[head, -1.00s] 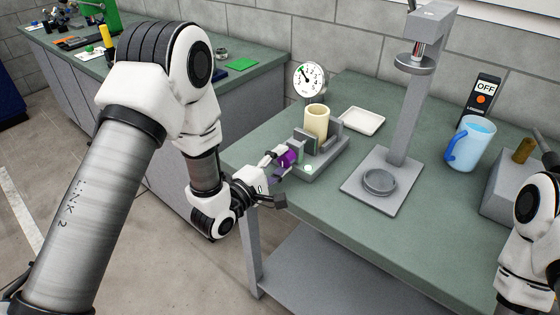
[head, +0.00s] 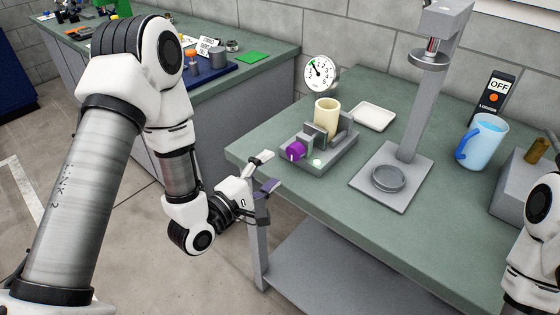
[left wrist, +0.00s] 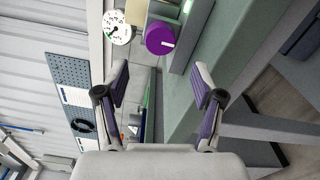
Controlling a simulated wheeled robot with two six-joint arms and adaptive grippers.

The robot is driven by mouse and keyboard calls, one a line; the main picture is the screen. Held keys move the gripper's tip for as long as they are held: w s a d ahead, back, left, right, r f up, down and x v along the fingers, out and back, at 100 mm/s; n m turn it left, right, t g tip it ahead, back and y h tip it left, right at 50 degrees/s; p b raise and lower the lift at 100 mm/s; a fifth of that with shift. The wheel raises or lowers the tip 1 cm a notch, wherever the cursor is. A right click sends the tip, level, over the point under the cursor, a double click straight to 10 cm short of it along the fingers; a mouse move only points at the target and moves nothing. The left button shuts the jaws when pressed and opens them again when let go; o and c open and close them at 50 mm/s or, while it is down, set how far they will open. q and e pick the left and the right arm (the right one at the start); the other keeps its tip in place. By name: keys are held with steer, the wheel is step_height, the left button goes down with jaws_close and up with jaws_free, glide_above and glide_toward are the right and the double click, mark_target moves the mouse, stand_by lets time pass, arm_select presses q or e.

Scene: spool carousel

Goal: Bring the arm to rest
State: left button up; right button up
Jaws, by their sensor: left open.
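My left gripper (head: 264,172) is open and empty, just off the left edge of the green-topped table (head: 330,195). In the left wrist view its two fingers (left wrist: 160,85) stand wide apart with nothing between them. The purple knob (head: 295,150) on the grey fixture (head: 335,158) is to the right of and beyond the gripper, apart from it. The knob also shows in the left wrist view (left wrist: 160,38), ahead of the fingertips. A cream cylinder (head: 326,118) stands upright in the fixture. My right arm shows at the right edge; its gripper is out of the picture.
A dial gauge (head: 320,73), a white tray (head: 374,116), a grey press stand (head: 408,150), a blue pitcher (head: 482,140) and a switch reading OFF (head: 495,95) are on or behind the table. A second bench (head: 265,50) stands at the back left. Floor is free left of the table.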

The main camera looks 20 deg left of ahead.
arm_select(q)
steer(key=shift+s, duration=0.1)
stand_by(0.3)
steer(key=s+f, duration=0.1)
steer(key=f, duration=0.1)
steer(key=s+d+f+g, duration=0.1)
steer(key=f, duration=0.2)
steer(key=s+f+g, duration=0.1)
steer(key=f, duration=0.1)
steer(key=shift+d+f, duration=0.15)
steer(key=shift+f, duration=0.1)
steer(key=s+f+m+g+y, duration=0.35)
steer(key=s+f+g, duration=0.3)
steer(key=f, duration=0.65)
steer(key=s+a+f+m+g+y, duration=0.1)
steer(key=s+a+f+m+g, duration=0.1)
steer(key=s+f+m+g, duration=0.2)
steer(key=s+a+f+m+g+y, duration=0.1)
steer(key=s+a+f+m+g, duration=0.2)
steer(key=s+m, duration=0.5)
steer(key=s+f+g, duration=0.1)
steer(key=s, duration=0.4)
steer(key=shift+s+a+f+y, duration=0.15)
steer(key=shift+f+y, duration=0.2)
steer(key=shift+f, duration=0.05)
